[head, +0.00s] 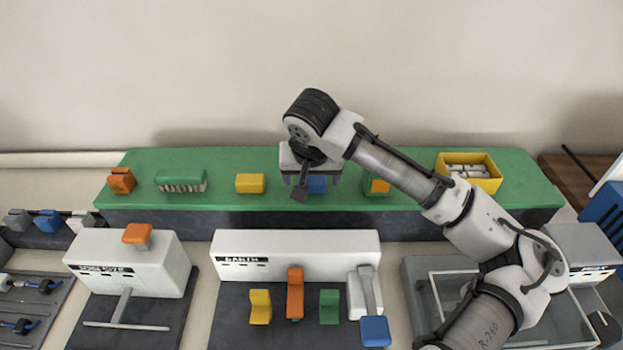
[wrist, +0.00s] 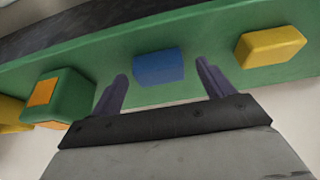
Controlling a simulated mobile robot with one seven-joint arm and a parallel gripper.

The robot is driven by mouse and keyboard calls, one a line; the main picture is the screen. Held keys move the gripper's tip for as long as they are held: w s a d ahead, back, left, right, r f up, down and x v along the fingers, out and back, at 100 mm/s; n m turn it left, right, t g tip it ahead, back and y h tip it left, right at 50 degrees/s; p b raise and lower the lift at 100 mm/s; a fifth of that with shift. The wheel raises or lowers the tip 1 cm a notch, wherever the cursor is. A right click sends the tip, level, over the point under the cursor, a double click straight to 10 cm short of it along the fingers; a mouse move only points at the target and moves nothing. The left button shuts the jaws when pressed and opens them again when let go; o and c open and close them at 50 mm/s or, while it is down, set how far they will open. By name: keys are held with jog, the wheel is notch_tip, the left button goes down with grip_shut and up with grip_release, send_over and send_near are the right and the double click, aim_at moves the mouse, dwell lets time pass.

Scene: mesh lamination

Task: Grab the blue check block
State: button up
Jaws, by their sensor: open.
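The blue check block (wrist: 158,67) lies on the green shelf top, seen in the wrist view just beyond and between my two open fingers. In the head view the blue block (head: 317,185) shows partly, below and behind my gripper. My gripper (wrist: 160,88) is open and empty, with its two dark fingers spread apart. In the head view my gripper (head: 310,172) hangs over the middle of the green shelf, and its fingertips are hard to make out. I cannot tell its exact height above the block.
On the green shelf (head: 400,160), a yellow block (head: 250,183) lies left of the blue block and a green-orange block (head: 378,188) right of it. Farther out are a green brush-like block (head: 181,181), an orange block (head: 121,180) and a yellow bin (head: 488,184). White machines stand in front.

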jog(key=shift+w+f, duration=0.15)
jog(key=shift+f, duration=0.2)
jog(key=shift+c, duration=0.4)
jog(key=c, duration=1)
